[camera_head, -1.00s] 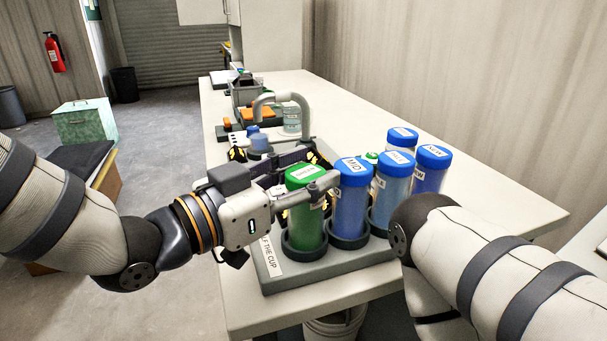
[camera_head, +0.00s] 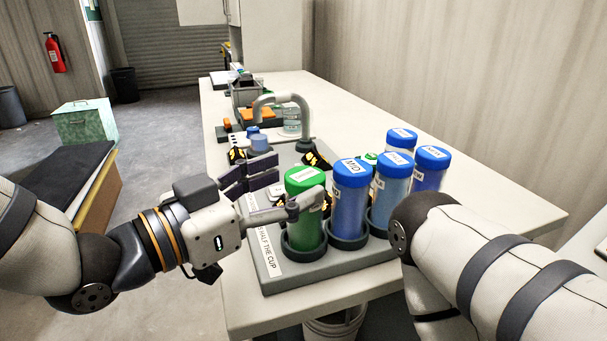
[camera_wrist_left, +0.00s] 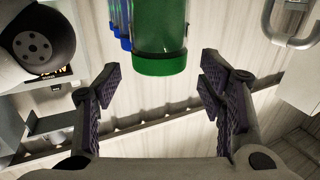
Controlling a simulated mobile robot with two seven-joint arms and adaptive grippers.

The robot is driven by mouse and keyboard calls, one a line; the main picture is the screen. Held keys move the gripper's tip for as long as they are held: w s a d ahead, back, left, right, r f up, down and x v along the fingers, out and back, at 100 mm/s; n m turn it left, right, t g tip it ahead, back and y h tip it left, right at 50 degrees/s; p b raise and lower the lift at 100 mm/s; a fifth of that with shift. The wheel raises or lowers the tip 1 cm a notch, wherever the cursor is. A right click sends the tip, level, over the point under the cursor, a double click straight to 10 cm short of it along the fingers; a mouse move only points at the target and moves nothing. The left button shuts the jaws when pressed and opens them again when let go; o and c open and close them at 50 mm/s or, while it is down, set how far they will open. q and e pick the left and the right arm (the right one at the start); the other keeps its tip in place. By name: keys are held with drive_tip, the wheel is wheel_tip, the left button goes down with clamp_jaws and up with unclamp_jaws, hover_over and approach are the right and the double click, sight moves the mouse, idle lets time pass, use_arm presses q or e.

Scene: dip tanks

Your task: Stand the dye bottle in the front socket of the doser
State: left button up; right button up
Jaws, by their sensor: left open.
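The green bottle (camera_head: 306,222) with a green cap stands upright in the ring-shaped front socket (camera_head: 304,247) of the grey doser base (camera_head: 285,275). My left gripper (camera_head: 288,185) is open at its left side, with one finger passing in front of the bottle and the other behind to the left. In the left wrist view the bottle (camera_wrist_left: 160,35) shows ahead, between the spread fingers and clear of them. My right arm comes in from the right; its gripper is hidden.
Blue-capped bottles, including one marked MID (camera_head: 351,205), stand close to the right of the green one. A grey curved pipe (camera_head: 282,98), a blue-capped jar (camera_head: 258,140) and a clear jar (camera_head: 292,121) are behind. The white table (camera_head: 480,200) is bare at right.

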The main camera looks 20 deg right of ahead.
use_arm(q)
drive_tip(key=v, duration=0.8)
drive_tip(key=shift+a, duration=0.2)
drive_tip(key=shift+s, duration=0.1)
